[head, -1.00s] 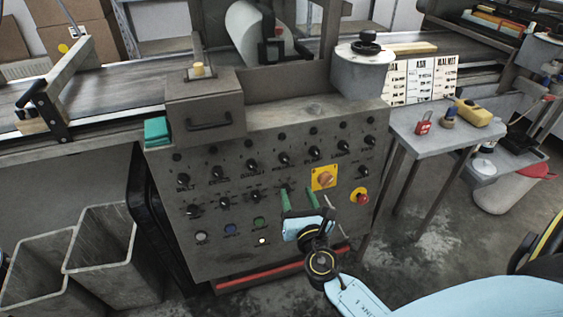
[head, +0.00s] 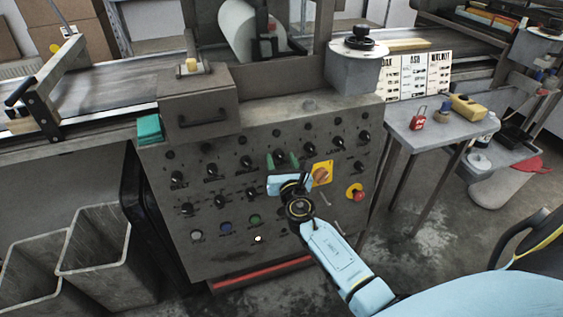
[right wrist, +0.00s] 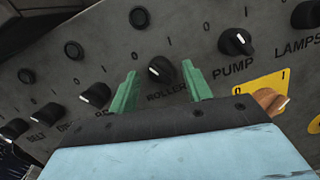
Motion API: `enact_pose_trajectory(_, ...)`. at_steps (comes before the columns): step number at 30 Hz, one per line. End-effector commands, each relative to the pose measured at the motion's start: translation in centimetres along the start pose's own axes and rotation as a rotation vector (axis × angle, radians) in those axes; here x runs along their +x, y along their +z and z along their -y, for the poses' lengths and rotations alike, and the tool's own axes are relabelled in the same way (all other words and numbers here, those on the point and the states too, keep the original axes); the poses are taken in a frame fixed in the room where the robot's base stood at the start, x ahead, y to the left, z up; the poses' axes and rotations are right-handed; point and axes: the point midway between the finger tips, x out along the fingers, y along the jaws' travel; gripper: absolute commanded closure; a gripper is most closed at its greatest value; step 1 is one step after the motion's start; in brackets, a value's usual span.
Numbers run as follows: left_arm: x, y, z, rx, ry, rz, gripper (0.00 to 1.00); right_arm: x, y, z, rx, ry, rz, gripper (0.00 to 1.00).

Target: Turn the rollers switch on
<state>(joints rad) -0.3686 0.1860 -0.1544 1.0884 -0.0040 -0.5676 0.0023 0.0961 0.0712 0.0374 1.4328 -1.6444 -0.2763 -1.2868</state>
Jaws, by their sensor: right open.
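The rollers switch (right wrist: 161,69) is a round black knob with a white mark, on the sloping grey control panel (head: 245,262). Its label reads "ROLLER", partly covered, with 0 and 1 marks above. The white mark sits on the knob's left side in the right wrist view. My right gripper (head: 283,160) is open, its green fingers in front of the panel's upper knob row. In the right wrist view the gripper (right wrist: 160,85) has one finger on each side of the knob, apart from it. In the head view the fingers hide the knob. My left gripper is not in view.
The pump switch (right wrist: 236,41) is just right of the rollers switch, and another knob (right wrist: 96,94) is to its left. An orange switch on a yellow plate (head: 322,173) and a red button (head: 358,195) are close to my right wrist. A side table (head: 440,126) stands right.

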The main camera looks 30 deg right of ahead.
Motion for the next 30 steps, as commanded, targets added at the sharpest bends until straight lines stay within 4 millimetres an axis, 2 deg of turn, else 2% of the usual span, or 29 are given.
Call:
enact_pose_trajectory(3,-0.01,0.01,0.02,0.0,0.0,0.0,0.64,-0.02,0.0,0.03,0.0,0.0,0.0,0.54)
enact_pose_trajectory(13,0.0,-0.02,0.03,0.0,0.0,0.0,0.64,-0.05,-0.02,0.04,0.0,-0.001,0.0,0.95)
enact_pose_trajectory(23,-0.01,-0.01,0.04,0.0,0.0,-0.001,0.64,-0.04,-0.02,0.01,0.053,-0.012,-0.004,0.95)
enact_pose_trajectory(30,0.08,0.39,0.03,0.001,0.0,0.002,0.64,-0.03,0.0,-0.09,0.205,-0.042,-0.013,0.95)
